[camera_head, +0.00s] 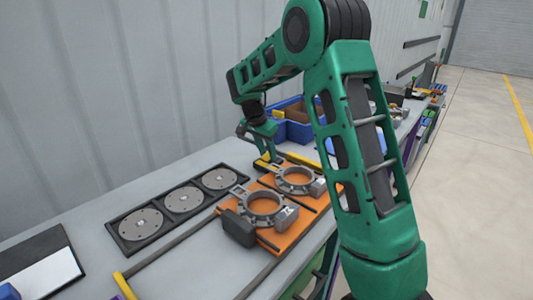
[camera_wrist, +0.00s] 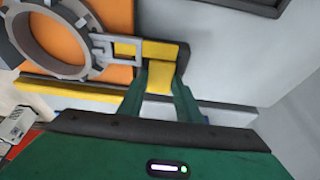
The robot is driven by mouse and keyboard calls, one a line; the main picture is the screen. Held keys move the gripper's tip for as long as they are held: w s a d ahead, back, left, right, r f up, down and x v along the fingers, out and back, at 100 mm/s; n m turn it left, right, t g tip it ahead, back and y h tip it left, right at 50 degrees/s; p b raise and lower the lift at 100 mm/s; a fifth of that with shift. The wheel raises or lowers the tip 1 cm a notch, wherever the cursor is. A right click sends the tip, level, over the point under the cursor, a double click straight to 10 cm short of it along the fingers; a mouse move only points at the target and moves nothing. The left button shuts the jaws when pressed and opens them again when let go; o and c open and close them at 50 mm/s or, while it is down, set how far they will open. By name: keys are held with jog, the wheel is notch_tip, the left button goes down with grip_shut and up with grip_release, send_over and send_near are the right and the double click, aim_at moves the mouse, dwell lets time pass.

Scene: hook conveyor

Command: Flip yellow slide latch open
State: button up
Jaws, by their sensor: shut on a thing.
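The yellow slide latch (camera_wrist: 158,51) lies at the edge of the orange plate (camera_wrist: 114,72) in the wrist view, beside a grey ring clamp (camera_wrist: 50,65). My gripper (camera_wrist: 160,80) is shut on a yellow part of the latch between its two green fingers. In the head view my gripper (camera_head: 264,162) is low at the far end of the orange fixture, and the yellow latch shows only in part beneath it. A grey bracket of the ring clamp reaches toward the latch. The fingers hide part of the latch.
Two ring clamps stand on the orange fixture; the nearer one (camera_head: 263,207) has a dark block (camera_head: 238,228) beside it. A black tray (camera_head: 142,228) with grey discs lies to the left. Blue bins (camera_head: 293,131) stand behind my gripper. A yellow bar (camera_wrist: 65,90) runs along the plate.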

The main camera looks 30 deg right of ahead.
jog(key=y, duration=0.1)
jog(key=w+g+y, duration=0.1)
jog(key=y, duration=0.1)
jog(key=shift+d+r, duration=0.15)
jog(key=shift+d, duration=0.15)
jog(key=shift+y, duration=0.4)
jog(key=shift+r, duration=0.1)
jog(key=o, duration=0.9)
jog(key=shift+w, duration=0.1)
jog(key=shift+o, duration=0.7)
jog(key=shift+d, duration=0.1)
notch_tip(320, 180, up, 10)
jog(key=shift+r, duration=0.25)
